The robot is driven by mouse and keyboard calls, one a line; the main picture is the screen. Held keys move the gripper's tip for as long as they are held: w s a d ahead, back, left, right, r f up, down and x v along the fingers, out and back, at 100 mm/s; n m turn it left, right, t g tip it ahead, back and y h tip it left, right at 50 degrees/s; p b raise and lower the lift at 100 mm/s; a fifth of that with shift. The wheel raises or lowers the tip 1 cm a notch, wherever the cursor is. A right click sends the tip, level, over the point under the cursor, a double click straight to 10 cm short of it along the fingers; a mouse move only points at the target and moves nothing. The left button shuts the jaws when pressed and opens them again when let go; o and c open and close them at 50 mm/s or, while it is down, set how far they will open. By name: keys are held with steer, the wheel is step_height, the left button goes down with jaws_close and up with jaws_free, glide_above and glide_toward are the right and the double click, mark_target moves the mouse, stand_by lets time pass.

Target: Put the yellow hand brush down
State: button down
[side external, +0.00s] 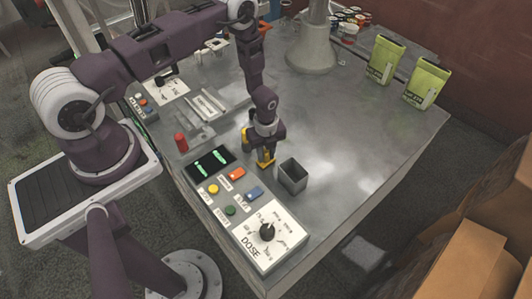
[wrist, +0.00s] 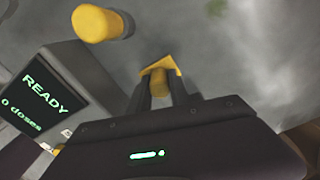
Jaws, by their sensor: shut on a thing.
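My gripper (side external: 264,150) is shut on the yellow hand brush (side external: 265,161), just behind the dosing panel. In the wrist view my gripper (wrist: 161,90) has its two dark fingers around the brush, whose yellow part (wrist: 160,72) shows between and beyond the tips. The fingers hide the rest of the brush. The brush is low over the grey table (side external: 345,135); I cannot tell whether it touches the surface.
A dark open bin (side external: 293,178) stands close to the right of the gripper. The panel (side external: 240,205) has buttons, a DOSE dial and a READY display (wrist: 42,92). A yellow cylinder (wrist: 97,23) is near the display.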

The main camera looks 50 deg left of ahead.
steer(key=c, duration=1.2)
jaws_free()
step_height(320, 180, up, 13)
step_height(320, 180, up, 15)
steer(key=n+t, duration=0.2)
steer(key=n, duration=0.3)
glide_above(266, 151)
steer(key=s+d+r+n+y, duration=0.1)
steer(key=s+r+n, duration=0.2)
steer(key=r, duration=0.3)
steer(key=s+r+n, duration=0.2)
steer(key=r+n, duration=0.1)
steer(key=r, duration=0.4)
steer(key=s+d+r+n+t, duration=0.1)
steer(key=s+r+n, duration=0.2)
steer(key=s, duration=0.3)
steer(key=s+d+r+n+t, duration=0.1)
steer(key=s+r+n, duration=0.2)
steer(key=s, duration=0.3)
steer(key=s+d+r+n+t+h, duration=0.1)
steer(key=s+r+n, duration=0.1)
steer(key=s+n, duration=0.2)
steer(key=shift+s+d+r+n+t, duration=0.15)
steer(key=shift+s+r, duration=0.05)
steer(key=shift+s, duration=0.45)
steer(key=shift+s+d+r+n+t, duration=0.1)
steer(key=shift+s+r+n+t, duration=0.1)
steer(key=shift+s, duration=0.4)
